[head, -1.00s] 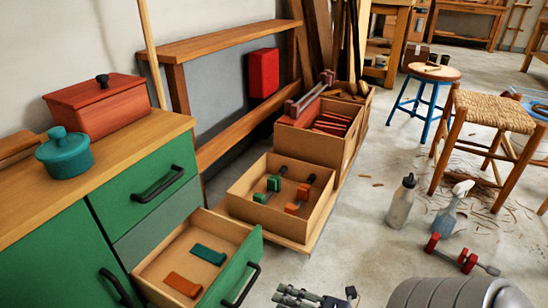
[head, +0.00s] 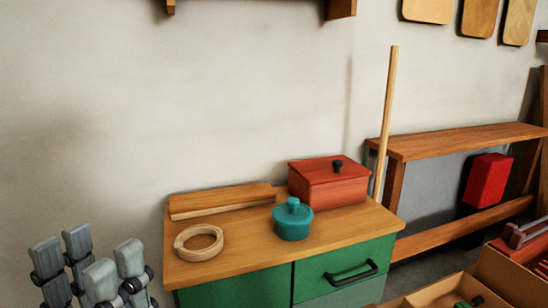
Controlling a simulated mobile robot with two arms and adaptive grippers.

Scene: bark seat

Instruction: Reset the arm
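My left gripper (head: 88,260) is at the bottom left of the head view, with its grey padded fingers pointing up. The fingers stand apart, with nothing seen between them. It is to the left of the green cabinet (head: 240,291) and clear of the things on its wooden top. The lower part of the gripper and its arm are cut off by the picture's bottom edge. My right gripper is not in view.
A wooden ring (head: 215,237), a teal lidded pot (head: 293,222), a red lidded box (head: 325,189) and a wooden board (head: 222,202) are on the cabinet top. A pole (head: 384,125) leans on the wall behind. Cardboard boxes (head: 512,278) are at bottom right.

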